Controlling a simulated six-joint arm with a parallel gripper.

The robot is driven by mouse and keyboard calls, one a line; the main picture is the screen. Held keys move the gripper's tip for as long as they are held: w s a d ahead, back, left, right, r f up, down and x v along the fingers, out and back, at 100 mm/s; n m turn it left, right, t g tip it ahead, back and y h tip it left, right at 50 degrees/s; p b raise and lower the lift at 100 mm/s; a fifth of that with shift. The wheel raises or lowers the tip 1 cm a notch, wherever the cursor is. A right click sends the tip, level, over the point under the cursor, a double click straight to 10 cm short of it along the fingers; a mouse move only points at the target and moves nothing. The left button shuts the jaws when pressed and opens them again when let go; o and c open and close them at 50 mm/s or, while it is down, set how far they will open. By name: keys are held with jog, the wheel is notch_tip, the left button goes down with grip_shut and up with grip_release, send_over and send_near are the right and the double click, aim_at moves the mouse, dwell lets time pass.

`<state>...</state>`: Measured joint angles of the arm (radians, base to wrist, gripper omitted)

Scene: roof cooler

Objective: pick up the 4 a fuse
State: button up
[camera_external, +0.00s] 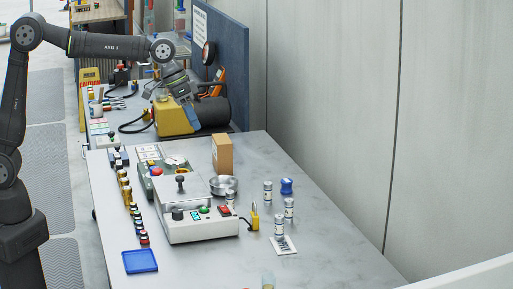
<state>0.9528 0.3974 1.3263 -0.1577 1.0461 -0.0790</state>
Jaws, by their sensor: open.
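Several small white cylinders with dark bands, which look like fuses, stand upright on the right part of the grey table. One fuse-like cylinder (268,192) is at the back, another (289,208) is right of it, and a third (279,224) stands at a small white card. One more (229,199) is partly hidden behind the control box. Their ratings are too small to read, so I cannot tell which is the 4 A fuse. My gripper (177,98) is open, far to the back left of them, over or in front of a yellow machine; its fingertips are hard to make out.
A control box (203,230) with buttons, a metal bowl (223,185), a cardboard box (222,154) and a yellow padlock (254,216) stand left of the cylinders. A blue item (287,186) is behind them. A blue tray (140,261) lies front left. The table's right front is mostly clear.

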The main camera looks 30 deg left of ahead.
jog(key=m, duration=0.3)
send_near(230, 198)
jog(key=shift+m+t, duration=0.3)
jog(key=shift+t, duration=0.1)
jog(key=shift+a+x, duration=0.25)
jog(key=shift+x, duration=2.4)
jog(key=shift+a+x, duration=0.2)
jog(key=shift+x, duration=2.45)
jog(key=shift+w+f, duration=0.15)
jog(key=shift+c, duration=0.2)
grip_shut()
